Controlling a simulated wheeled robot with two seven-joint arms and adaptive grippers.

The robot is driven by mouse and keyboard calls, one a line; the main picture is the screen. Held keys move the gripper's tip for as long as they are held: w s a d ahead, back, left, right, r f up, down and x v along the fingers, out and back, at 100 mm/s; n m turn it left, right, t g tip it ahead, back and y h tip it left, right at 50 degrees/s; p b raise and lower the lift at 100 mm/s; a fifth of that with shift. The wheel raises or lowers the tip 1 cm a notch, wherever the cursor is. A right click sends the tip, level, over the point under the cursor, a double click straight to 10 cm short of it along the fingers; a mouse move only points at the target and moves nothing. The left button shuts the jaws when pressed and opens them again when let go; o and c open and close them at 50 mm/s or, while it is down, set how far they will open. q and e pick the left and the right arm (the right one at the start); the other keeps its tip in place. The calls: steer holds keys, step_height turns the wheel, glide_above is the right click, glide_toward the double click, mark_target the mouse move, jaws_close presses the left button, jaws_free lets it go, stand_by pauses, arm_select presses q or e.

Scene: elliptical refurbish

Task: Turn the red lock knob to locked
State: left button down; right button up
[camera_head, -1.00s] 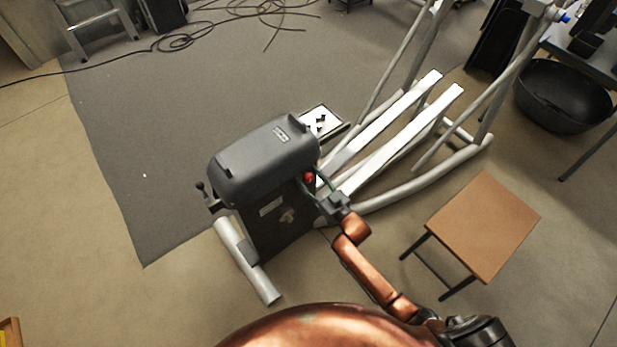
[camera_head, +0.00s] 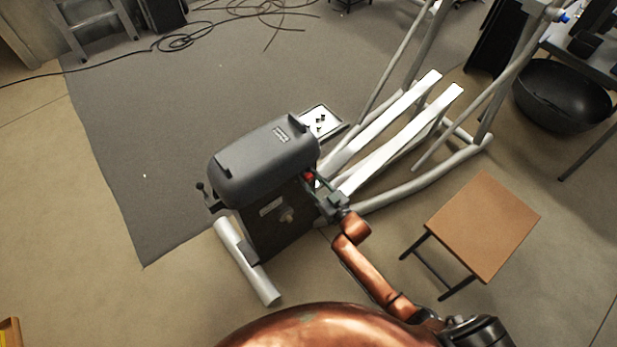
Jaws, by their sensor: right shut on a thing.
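The red lock knob (camera_head: 309,176) is on the right end of the elliptical's dark grey housing (camera_head: 262,160). Only a small part of it shows between the fingers. My right gripper (camera_head: 312,180) reaches it from the lower right and is shut on the knob. The fingers hide most of the knob, so its marking and exact angle cannot be read. My left gripper is not in view.
The elliptical's two pale foot rails (camera_head: 400,140) run to the upper right behind my right gripper. A brown-topped stool (camera_head: 484,225) stands to the right of my right arm. A small tray (camera_head: 322,122) with dark parts lies behind the housing. Cables lie at the back.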

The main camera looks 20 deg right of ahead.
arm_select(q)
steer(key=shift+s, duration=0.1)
arm_select(e)
steer(key=n+p, duration=0.1)
steer(key=n, duration=0.3)
steer(key=shift+a, duration=0.1)
steer(key=n, duration=0.5)
steer(key=shift+f+n, duration=0.15)
steer(key=shift+n, duration=0.25)
steer(key=shift+s+a+n, duration=0.1)
steer(key=shift+n, duration=0.8)
steer(key=shift+f+n+b, duration=0.1)
steer(key=shift+n+b, duration=0.25)
steer(key=shift+n, duration=0.15)
steer(key=n+b, duration=0.1)
steer(key=n, duration=0.2)
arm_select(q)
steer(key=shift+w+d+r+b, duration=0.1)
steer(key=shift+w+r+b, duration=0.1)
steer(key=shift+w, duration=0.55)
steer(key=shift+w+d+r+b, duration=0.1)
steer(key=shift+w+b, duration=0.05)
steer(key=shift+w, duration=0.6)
arm_select(e)
steer(key=shift+n, duration=1.1)
